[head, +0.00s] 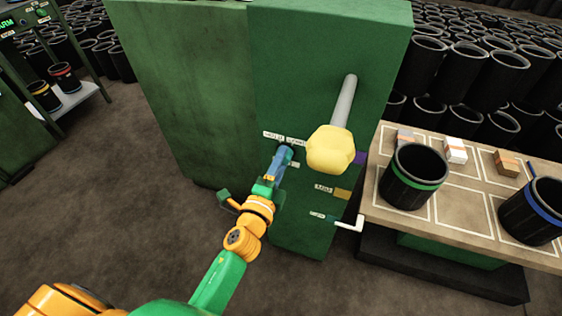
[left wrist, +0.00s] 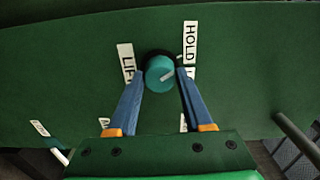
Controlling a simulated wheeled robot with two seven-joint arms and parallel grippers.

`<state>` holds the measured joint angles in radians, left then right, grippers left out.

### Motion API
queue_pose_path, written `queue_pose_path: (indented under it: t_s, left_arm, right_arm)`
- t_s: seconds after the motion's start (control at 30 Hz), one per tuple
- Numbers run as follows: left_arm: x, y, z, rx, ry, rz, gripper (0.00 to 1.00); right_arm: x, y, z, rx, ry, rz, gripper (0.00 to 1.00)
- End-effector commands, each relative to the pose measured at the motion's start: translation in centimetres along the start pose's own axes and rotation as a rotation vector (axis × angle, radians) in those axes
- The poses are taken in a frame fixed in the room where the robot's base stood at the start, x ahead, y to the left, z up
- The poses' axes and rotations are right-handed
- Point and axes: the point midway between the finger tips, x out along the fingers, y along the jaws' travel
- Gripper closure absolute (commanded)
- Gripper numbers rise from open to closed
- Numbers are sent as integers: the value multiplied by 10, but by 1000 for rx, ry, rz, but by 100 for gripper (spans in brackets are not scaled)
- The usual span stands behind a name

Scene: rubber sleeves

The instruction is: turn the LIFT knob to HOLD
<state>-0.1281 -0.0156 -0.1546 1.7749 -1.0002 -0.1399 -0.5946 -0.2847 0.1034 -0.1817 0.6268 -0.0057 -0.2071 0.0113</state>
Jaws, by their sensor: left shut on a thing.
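The LIFT knob (left wrist: 158,70) is a round teal knob with a white pointer line, on the green panel in the left wrist view. The LIFT label (left wrist: 126,62) is left of it and the HOLD label (left wrist: 190,42) is to its upper right. The pointer line slants up to the right, roughly toward the HOLD side. My left gripper (head: 283,156) is at the green cabinet's front in the head view, its blue fingers shut on the knob from both sides. The knob is hidden there by the gripper. My right gripper is not in view.
A grey lever with a yellow grip (head: 330,150) juts from the green cabinet (head: 330,40), just right of my left gripper. A white bent handle (head: 351,224) sticks out lower down. A table (head: 455,215) with black sleeves stands at right. The floor at left is clear.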

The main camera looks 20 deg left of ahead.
Motion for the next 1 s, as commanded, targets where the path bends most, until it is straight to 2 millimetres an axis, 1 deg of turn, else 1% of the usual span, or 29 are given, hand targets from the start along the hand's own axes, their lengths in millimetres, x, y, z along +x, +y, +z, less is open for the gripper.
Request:
queue_pose_path:
  t_s: [0.2,0.23,0.33,0.6,0.67,0.77,0.9,1.0]
  left_arm:
    - [0,-1,0,-1,1,-2,100]
    - [0,-1,0,-1,1,-2,47]
    - [0,-1,0,-1,1,-2,20]
    - [0,0,0,0,1,-1,20]
    - [-3,0,0,0,0,0,20]
    - [-18,1,0,-1,0,3,20]
    - [-47,2,0,-2,0,3,20]
    - [-63,2,0,-2,0,2,20]
  right_arm:
    - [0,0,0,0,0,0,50]
    - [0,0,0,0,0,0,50]
    - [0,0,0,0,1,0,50]
    - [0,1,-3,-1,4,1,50]
    - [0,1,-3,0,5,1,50]
    - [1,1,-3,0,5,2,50]
    - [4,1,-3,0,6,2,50]
    - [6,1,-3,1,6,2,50]
